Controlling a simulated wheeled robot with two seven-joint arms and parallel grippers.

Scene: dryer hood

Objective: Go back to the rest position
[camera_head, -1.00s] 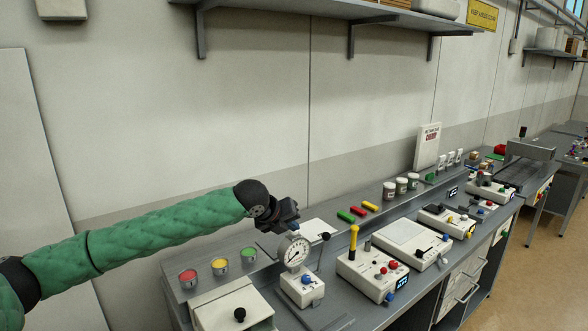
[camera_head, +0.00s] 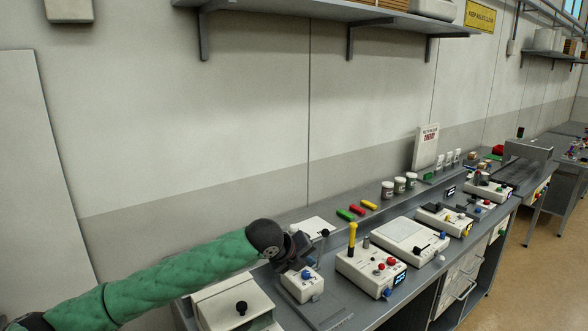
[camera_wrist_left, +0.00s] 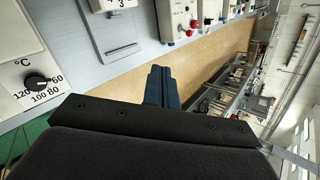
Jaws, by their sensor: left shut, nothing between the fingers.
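My left gripper (camera_head: 297,254) is dark and hangs low over the bench, at the end of the green-sleeved arm that comes in from the left. It is in front of where the gauge stands and hides its dial. The white base box (camera_head: 304,284) with a blue knob shows just below it. In the left wrist view the two blue-grey fingers (camera_wrist_left: 161,82) are together, with nothing held. My right gripper is in no view.
A white dryer-like box with a black knob (camera_head: 240,308) stands close below the arm. White control boxes (camera_head: 371,270) and a flat-topped unit (camera_head: 410,242) line the bench to the right. A wall shelf (camera_head: 330,12) runs above. The space between shelf and bench is clear.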

